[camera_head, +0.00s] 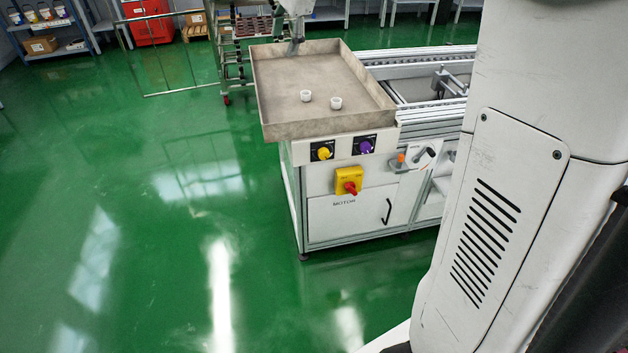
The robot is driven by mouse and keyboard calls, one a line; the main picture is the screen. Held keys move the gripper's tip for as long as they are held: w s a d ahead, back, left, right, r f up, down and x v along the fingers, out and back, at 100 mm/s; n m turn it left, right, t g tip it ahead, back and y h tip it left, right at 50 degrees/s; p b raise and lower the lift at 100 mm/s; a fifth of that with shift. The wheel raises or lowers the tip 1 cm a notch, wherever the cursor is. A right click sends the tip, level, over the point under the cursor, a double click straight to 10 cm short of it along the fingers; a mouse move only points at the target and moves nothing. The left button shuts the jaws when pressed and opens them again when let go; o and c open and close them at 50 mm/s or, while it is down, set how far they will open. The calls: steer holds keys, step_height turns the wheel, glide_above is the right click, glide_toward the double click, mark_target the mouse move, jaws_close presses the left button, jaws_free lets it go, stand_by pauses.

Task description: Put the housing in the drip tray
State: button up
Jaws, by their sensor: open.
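The drip tray (385,112) is a wide, shallow beige tray with raised walls on top of the white machine cabinet. Two small white cup-like pieces stand apart on its floor, one piece (305,96) left of the other piece (336,103). They may be housings, but they are too small to tell for sure. My gripper (293,49) is at the far end of the tray, over or near its back wall. It is open and looks small and grey; its fingertips are hard to make out. I see nothing between its fingers.
A conveyor (420,56) runs right from the tray. The cabinet front has a yellow knob (323,153), a purple knob (365,146) and a red switch (350,187). A wheeled rack (232,60) stands behind. Green floor is clear at left.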

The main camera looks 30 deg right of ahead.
steer(key=s+a+f+n, duration=0.3)
steer(key=s+f+n, duration=0.1)
steer(key=s, duration=0.7)
steer(key=s+a+f+n+t, duration=0.1)
steer(key=s+a+f+n, duration=0.3)
steer(key=s, duration=0.8)
steer(key=s+a+f+n+t, duration=0.1)
steer(key=s+a+f+n, duration=0.2)
steer(key=s+f+n, duration=0.2)
steer(key=s+n, duration=0.3)
steer(key=s, duration=0.4)
steer(key=shift+s+a+h, duration=0.25)
steer(key=shift+a+h, duration=0.1)
steer(key=shift+h, duration=0.05)
steer(key=shift+r, duration=0.15)
